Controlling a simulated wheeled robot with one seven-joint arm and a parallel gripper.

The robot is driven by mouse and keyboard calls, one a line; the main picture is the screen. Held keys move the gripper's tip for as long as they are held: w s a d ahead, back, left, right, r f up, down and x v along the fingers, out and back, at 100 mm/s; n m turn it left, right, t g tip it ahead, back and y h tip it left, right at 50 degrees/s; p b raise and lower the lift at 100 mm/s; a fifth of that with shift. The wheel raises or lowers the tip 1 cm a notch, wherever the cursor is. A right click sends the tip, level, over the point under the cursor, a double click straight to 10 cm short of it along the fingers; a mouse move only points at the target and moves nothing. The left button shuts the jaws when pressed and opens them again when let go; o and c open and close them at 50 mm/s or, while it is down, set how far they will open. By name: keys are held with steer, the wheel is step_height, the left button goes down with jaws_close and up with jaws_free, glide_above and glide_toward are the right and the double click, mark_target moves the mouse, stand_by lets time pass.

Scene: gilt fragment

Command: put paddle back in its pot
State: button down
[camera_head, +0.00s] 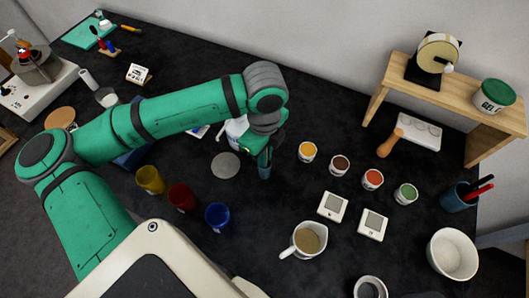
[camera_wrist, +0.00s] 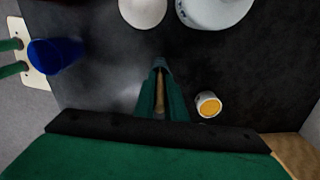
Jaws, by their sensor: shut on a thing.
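My gripper (camera_head: 264,168) is low over the dark table, just right of a grey disc (camera_head: 226,165). In the wrist view my gripper (camera_wrist: 160,75) is shut on a thin, wood-coloured piece, likely the paddle (camera_wrist: 159,100). Its lower end is hidden between the fingers, and I cannot tell whether it touches the table. Which pot is the paddle's is not clear. Small white pots hold yellow (camera_head: 307,150), brown (camera_head: 339,165), orange (camera_head: 372,179) and green (camera_head: 405,194) paint. The yellow pot also shows in the wrist view (camera_wrist: 208,104), right of my gripper.
Yellow (camera_head: 150,180), red (camera_head: 181,196) and blue cups (camera_head: 217,216) stand left of my gripper. A white vessel (camera_head: 236,130) is partly behind my wrist. In front are a jug (camera_head: 308,240) and two white square devices (camera_head: 332,206). A wooden shelf (camera_head: 455,95) stands back right.

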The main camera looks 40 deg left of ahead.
steer(key=c, duration=1.7)
jaws_free()
steer(key=shift+c, duration=0.2)
steer(key=shift+s, duration=0.1)
